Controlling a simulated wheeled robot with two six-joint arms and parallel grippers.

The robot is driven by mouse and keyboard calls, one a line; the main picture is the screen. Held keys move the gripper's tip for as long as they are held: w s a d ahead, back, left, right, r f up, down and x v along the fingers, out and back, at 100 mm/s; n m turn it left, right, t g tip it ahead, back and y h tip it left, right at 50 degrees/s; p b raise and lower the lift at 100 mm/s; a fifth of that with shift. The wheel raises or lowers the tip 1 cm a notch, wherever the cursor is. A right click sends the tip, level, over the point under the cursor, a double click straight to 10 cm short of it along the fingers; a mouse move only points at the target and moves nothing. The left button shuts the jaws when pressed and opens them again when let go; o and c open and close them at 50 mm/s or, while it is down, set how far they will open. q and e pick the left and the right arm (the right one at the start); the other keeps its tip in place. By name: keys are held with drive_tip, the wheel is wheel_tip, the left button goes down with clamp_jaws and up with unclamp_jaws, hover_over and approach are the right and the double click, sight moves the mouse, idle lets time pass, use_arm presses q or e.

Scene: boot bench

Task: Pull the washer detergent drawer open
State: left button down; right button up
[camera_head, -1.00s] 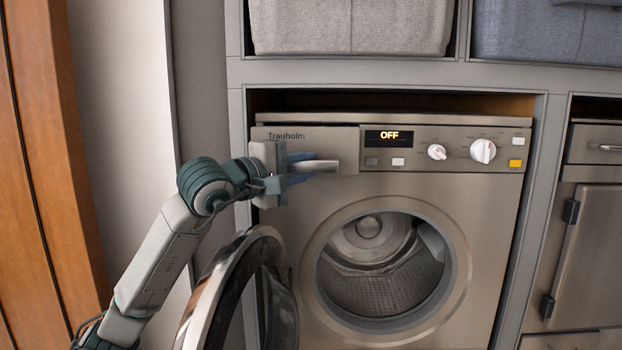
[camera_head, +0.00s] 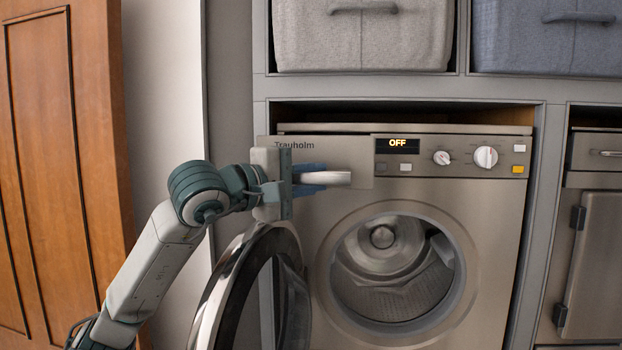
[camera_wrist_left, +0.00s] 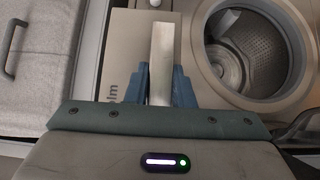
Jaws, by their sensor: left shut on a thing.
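The washer (camera_head: 503,235) stands in the middle of the head view with its display reading OFF. Its detergent drawer (camera_head: 345,152), labelled Trauholm, is at the upper left of the washer and stands a little forward of the control panel. My left gripper (camera_head: 318,178) is shut on the drawer's pale bar handle (camera_head: 338,179). In the left wrist view the handle (camera_wrist_left: 162,62) lies between the two blue fingers, with the drawer front (camera_wrist_left: 122,62) behind. The inside of the drawer is hidden. My right gripper is in neither view.
The round washer door (camera_head: 225,290) hangs open below my left gripper, close to my arm. Grey (camera_head: 365,40) and blue (camera_head: 545,40) fabric bins sit on the shelf above. A wooden door (camera_head: 65,170) is at the left, and a metal cabinet (camera_head: 597,260) at the right.

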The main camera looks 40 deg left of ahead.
use_arm(q)
drive_tip(key=c, duration=1.4)
unclamp_jaws()
drive_tip(key=shift+w+f, duration=0.1)
drive_tip(key=shift+f, duration=0.1)
drive_tip(key=shift+o, duration=0.4)
drive_tip(key=shift+w, duration=0.2)
drive_tip(key=shift+s+a, duration=0.1)
drive_tip(key=shift+s+a+f+b, duration=0.1)
drive_tip(key=shift+s+b, duration=0.4)
drive_tip(key=shift+b, duration=0.1)
drive_tip(key=b+v, duration=0.7)
drive_tip(key=v, duration=0.2)
drive_tip(key=shift+s, duration=0.35)
